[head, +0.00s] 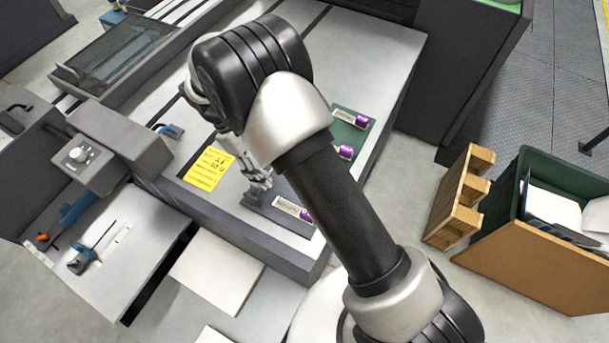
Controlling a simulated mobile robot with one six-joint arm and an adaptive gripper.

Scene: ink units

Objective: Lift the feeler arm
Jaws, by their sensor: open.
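My gripper (259,186) is at the middle of the picture, low over the grey bench top, with its jaws open and partly hidden by my arm. It is beside a dark holder (268,217) with a purple-ended pale piece (292,208) on it. I cannot tell for sure which part is the feeler arm. A small blue-handled lever (169,130) shows at the left of the bench, apart from my gripper. Another blue-handled part (78,262) lies on the left grey table, and a blue part with an orange end (72,211) is behind it.
A yellow note (208,168) lies left of my gripper. A green tray (366,111) with purple-ended pieces is partly behind my arm. A grey machine with a knob (78,155) stands left. A wooden pallet (456,205) and a green bin (515,190) stand on the right floor.

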